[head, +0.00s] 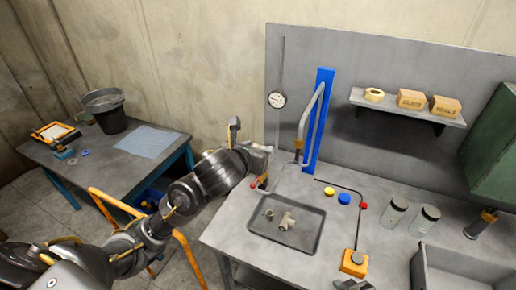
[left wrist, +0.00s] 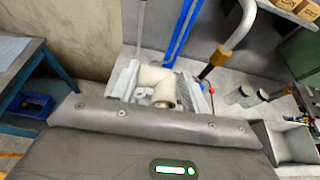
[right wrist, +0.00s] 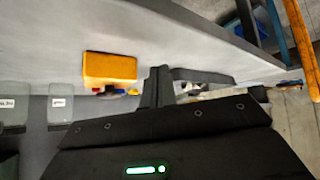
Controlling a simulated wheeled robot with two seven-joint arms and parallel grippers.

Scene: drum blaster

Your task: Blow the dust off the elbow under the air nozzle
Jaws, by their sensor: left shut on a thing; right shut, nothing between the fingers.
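A cream pipe elbow (left wrist: 158,84) is between the fingers of my left gripper (left wrist: 160,90), which is shut on it. In the head view my left gripper (head: 262,160) is above the table's left back part, to the left of the air nozzle (head: 299,146). The nozzle, a bent grey pipe with an orange-brown collar, hangs from a blue post (head: 319,120). In the left wrist view the nozzle (left wrist: 215,60) is right of the elbow, apart from it. I cannot make out dust. My right gripper (right wrist: 160,85) is shut and empty near an orange box (right wrist: 110,68).
A dark tray (head: 258,229) holds pale fittings (head: 286,221). The orange box (head: 354,262) with a black line stands right of it. Yellow, blue and red knobs (head: 344,198), jars (head: 394,213) and a grey bin (head: 460,270) are farther right. A side table (head: 110,175) is left.

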